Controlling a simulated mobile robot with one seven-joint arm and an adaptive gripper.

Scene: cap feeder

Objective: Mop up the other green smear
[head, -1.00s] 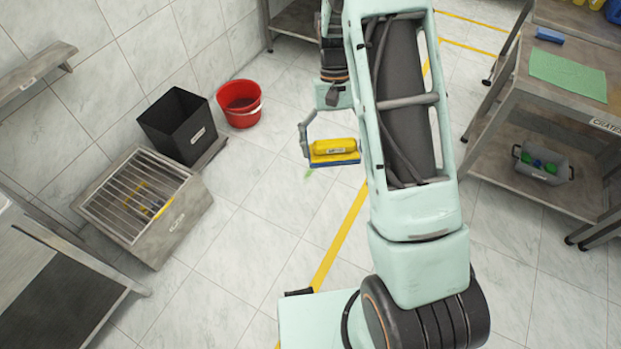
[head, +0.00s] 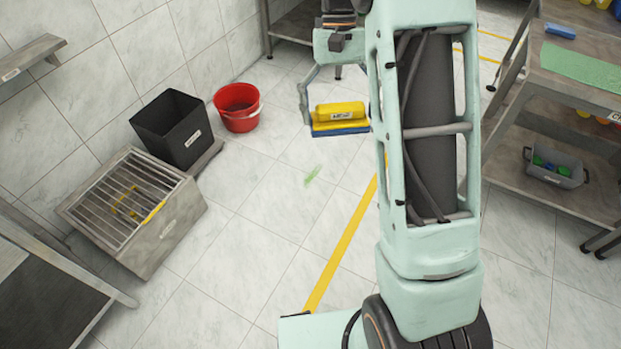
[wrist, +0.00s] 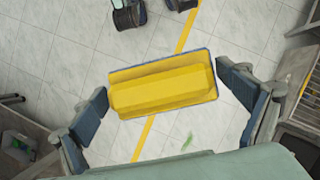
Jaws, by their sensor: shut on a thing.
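The green smear (head: 312,174) is a short streak on the tiled floor, left of the yellow floor line. It also shows in the wrist view (wrist: 188,142), below and right of the mopping block. My gripper (wrist: 163,100) is shut on this block (wrist: 160,86), which has a yellow body and a blue underside. In the head view the block (head: 338,112) hangs above the floor, up and right of the smear in the picture, not over it. My arm hides the gripper's right finger there. No second smear shows on the floor.
A red bucket (head: 237,107) and a black bin (head: 172,130) stand at the wall, with a grated box (head: 135,215) nearer. At right, a shelf unit (head: 540,80) carries a green cloth (head: 583,68) and, lower, a grey crate (head: 552,166). Floor around the smear is clear.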

